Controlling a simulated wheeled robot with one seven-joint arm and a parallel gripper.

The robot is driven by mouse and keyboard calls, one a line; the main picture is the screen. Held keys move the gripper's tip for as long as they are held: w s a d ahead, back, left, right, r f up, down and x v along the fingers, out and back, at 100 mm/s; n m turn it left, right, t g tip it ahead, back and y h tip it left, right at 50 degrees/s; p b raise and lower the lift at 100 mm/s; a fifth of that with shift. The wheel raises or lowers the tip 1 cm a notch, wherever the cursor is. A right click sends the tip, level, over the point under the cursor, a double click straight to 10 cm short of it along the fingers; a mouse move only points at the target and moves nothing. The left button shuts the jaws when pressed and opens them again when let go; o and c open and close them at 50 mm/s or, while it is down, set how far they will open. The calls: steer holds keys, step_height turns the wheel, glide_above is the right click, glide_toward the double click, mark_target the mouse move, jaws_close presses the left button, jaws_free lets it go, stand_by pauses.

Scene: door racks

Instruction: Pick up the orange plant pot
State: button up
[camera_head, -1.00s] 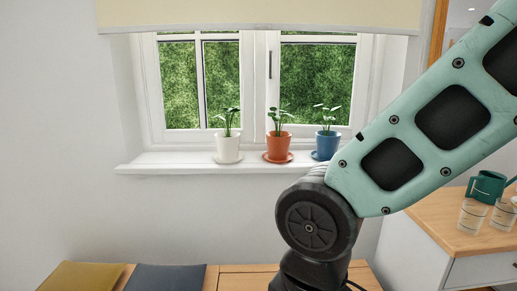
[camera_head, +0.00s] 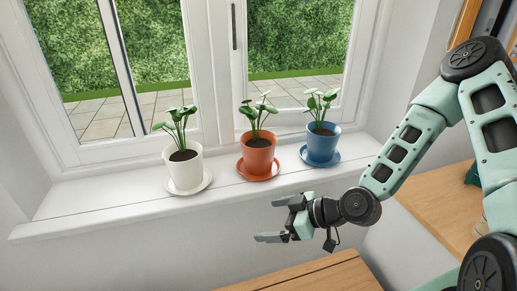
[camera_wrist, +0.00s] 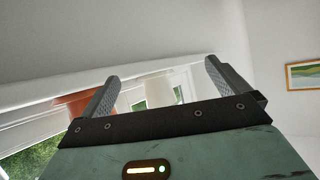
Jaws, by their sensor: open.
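The orange plant pot (camera_head: 258,154), with a green leafy plant, stands upright on an orange saucer (camera_head: 258,175) on the windowsill, between a white pot and a blue pot. My gripper (camera_head: 268,220) is open and empty, in front of and below the sill, lower in the picture than the orange pot and apart from it. In the wrist view my two fingers (camera_wrist: 162,70) are spread with nothing between them. Part of the orange pot (camera_wrist: 72,104) shows behind the left finger there, partly hidden.
The white pot (camera_head: 184,165) stands left of the orange one and the blue pot (camera_head: 321,144) right of it, both close by. The white sill (camera_head: 105,199) is bare at its left end. A wooden surface (camera_head: 305,277) lies below; a wooden counter (camera_head: 440,205) stands right.

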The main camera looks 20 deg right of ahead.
steer(key=w+d+r+m+t+h+p, duration=0.3)
steer(key=w+d+r+m+t, duration=0.25)
steer(key=d+r+t, duration=0.4)
steer(key=b, duration=1)
glide_toward(259, 145)
steer(key=shift+r+x, duration=0.35)
steer(key=shift+x, duration=1.3)
steer(key=shift+r+x, duration=0.35)
steer(key=shift+x, duration=1.35)
steer(key=shift+r+x, duration=0.35)
steer(key=shift+x, duration=1.3)
steer(key=shift+s+a, duration=0.1)
steer(key=shift+r, duration=0.1)
steer(key=c, duration=1.6)
steer(key=shift+r, duration=0.1)
